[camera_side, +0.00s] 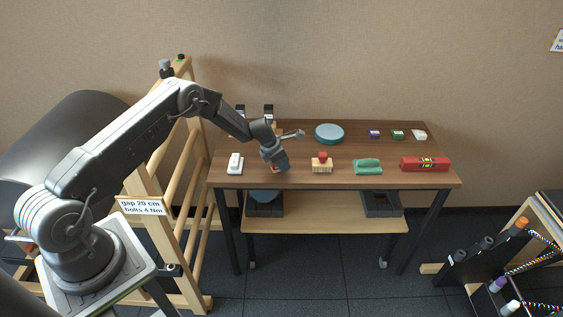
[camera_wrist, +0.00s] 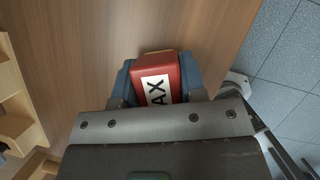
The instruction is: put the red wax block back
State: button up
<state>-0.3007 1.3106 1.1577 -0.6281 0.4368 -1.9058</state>
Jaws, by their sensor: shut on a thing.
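The red wax block (camera_wrist: 158,78) shows in the wrist view with a white label, partly readable as "AX". It sits between the blue-grey fingers of my gripper (camera_wrist: 158,84), which is shut on it. A thin tan strip shows at the block's far edge; I cannot tell what it is. In the side view my gripper (camera_side: 278,166) is low over the front left part of the wooden table (camera_side: 300,180). There the fingers and wrist mostly hide the block. I cannot tell whether it touches the tabletop.
A white object (camera_side: 235,163) stands left of my gripper, and a brush with a red knob (camera_side: 322,163) stands to the right. Farther right are a green tool (camera_side: 367,167) and a red level (camera_side: 424,164). A teal disc (camera_side: 329,133) and small coloured blocks (camera_side: 397,134) lie behind.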

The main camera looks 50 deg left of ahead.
jog(key=o, duration=0.9)
